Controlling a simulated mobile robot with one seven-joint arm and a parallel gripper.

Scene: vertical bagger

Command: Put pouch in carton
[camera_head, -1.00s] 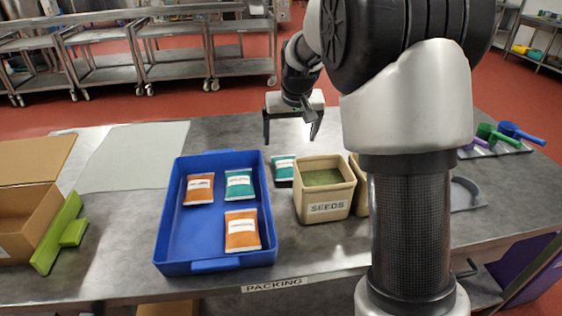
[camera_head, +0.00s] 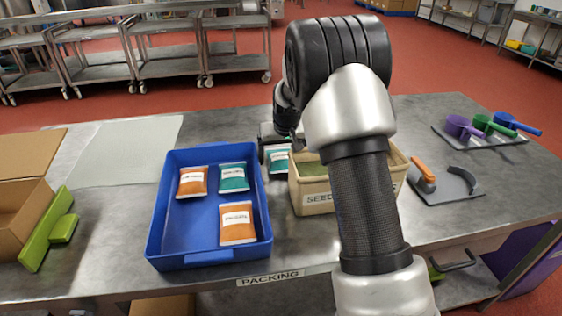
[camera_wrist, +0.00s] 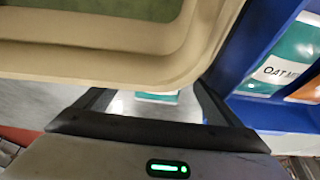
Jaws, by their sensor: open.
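A teal pouch (camera_head: 279,158) with a white label lies on the table in the gap between the blue tray and the seeds bin. My gripper (camera_head: 279,150) is open and low over it, partly hidden by my arm. In the wrist view, a strip of the teal pouch (camera_wrist: 157,97) shows between the spread fingers of my gripper (camera_wrist: 152,93); the bin rim hides the rest. The open brown cardboard carton (camera_head: 18,213) stands at the far left, cut by the picture edge.
The blue tray (camera_head: 161,221) holds one teal and two orange pouches. The tan seeds bin (camera_head: 312,201) stands close to my gripper. A green tool (camera_head: 47,230) lies by the carton. Scoops (camera_head: 490,126) lie at the back right. A pale mat (camera_head: 127,152) is clear.

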